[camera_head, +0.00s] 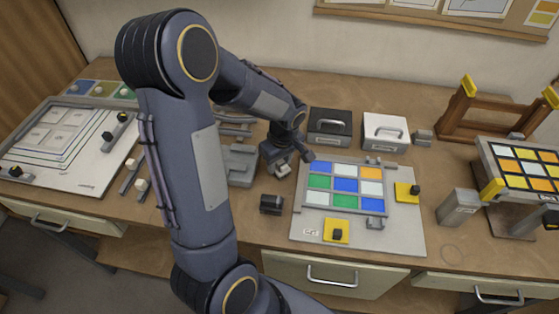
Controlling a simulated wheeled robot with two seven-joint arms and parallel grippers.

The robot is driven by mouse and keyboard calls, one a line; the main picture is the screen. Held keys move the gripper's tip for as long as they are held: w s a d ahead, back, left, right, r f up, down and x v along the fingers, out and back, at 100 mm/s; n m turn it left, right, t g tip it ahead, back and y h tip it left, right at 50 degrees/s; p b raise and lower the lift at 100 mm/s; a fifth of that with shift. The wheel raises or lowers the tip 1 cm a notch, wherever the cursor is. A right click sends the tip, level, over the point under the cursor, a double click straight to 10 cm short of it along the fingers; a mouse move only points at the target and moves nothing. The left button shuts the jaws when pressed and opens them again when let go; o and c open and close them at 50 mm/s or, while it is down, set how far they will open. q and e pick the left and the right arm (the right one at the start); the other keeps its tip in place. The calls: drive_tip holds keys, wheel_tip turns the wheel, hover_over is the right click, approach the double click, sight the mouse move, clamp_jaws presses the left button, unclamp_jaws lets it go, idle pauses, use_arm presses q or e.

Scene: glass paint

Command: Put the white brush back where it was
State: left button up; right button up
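My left arm reaches across the middle of the view, and its gripper (284,167) points down just left of the colored glass panel. A small pale piece shows at its fingertips; I cannot tell whether it is a finger or something held. No white brush can be made out for certain. Two slim grey tools with white knobs, one of them a white-knobbed tool (141,187), lie on the table left of my arm. The glass panel (345,187) has blue, green, white and orange squares and lies on a light board (405,235). My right gripper is not in view.
A grey holder (238,165) sits behind my arm, partly hidden. A black box (330,127) and a white box (385,132) stand at the back. A white drawing board (75,170) lies left. A wooden rack (490,112) and tilted color panel (525,168) stand right.

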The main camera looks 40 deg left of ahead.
sight(283, 164)
use_arm(q)
drive_tip(key=o, duration=0.4)
drive_tip(key=shift+c, duration=0.2)
drive_tip(key=shift+r, duration=0.1)
wheel_tip(283, 164, up, 11)
drive_tip(key=d, duration=0.1)
drive_tip(key=s+d+r+m+t+h, duration=0.1)
drive_tip(key=s+d+m+t+h, duration=0.1)
drive_tip(key=s+d+m, duration=0.4)
drive_tip(key=s+d+r+m+t+h, duration=0.1)
drive_tip(key=s+d+m+t+h, duration=0.2)
drive_tip(key=s+d+m, duration=0.3)
drive_tip(key=s+m, duration=0.1)
drive_tip(key=s, duration=0.3)
drive_tip(key=shift+s+r, duration=0.2)
drive_tip(key=shift+r, duration=0.2)
drive_tip(key=shift+a, duration=0.1)
